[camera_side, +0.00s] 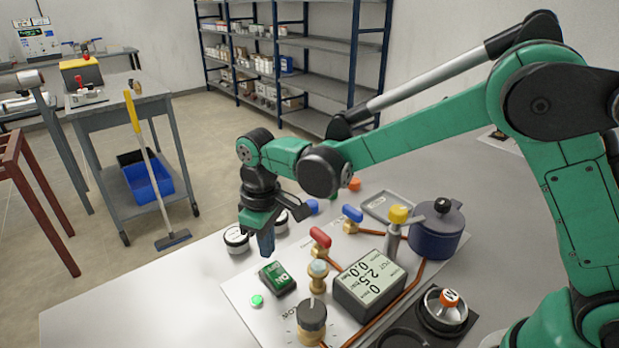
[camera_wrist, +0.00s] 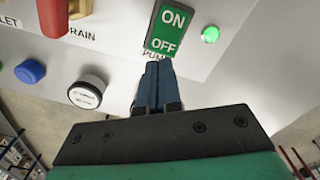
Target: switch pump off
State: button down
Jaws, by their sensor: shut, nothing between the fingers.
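The pump switch is a green rocker block marked ON and OFF (camera_side: 278,279) on the white panel, and it also shows in the wrist view (camera_wrist: 171,31). A small round green lamp (camera_side: 257,300) beside it glows bright in the wrist view (camera_wrist: 210,34). My gripper (camera_side: 267,252) points down just behind the switch in the side view, its fingers shut and empty. In the wrist view the blue fingertips (camera_wrist: 156,68) lie by the OFF end, over part of the PUMP label. I cannot tell whether they touch the switch.
A red-handled valve (camera_side: 320,237), a brass valve (camera_side: 318,275), a black knob (camera_side: 311,316) and a display box (camera_side: 370,285) crowd the panel near the switch. Round gauges (camera_side: 236,238) and a blue button (camera_wrist: 30,71) are also close. The table at front left is clear.

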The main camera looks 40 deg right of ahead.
aim_at(269, 266)
jog(key=shift+f, duration=1.2)
dwell(0.4)
jog(key=shift+r, duration=3.55)
jog(key=shift+d+r, duration=0.1)
jog(key=s+d+r+m+t, duration=0.3)
jog(key=s+d+m+t, duration=0.3)
jog(key=s+d, duration=0.5)
jog(key=shift+d+r+t, duration=0.35)
jog(key=shift+d+t, duration=0.25)
jog(key=shift+d, duration=0.05)
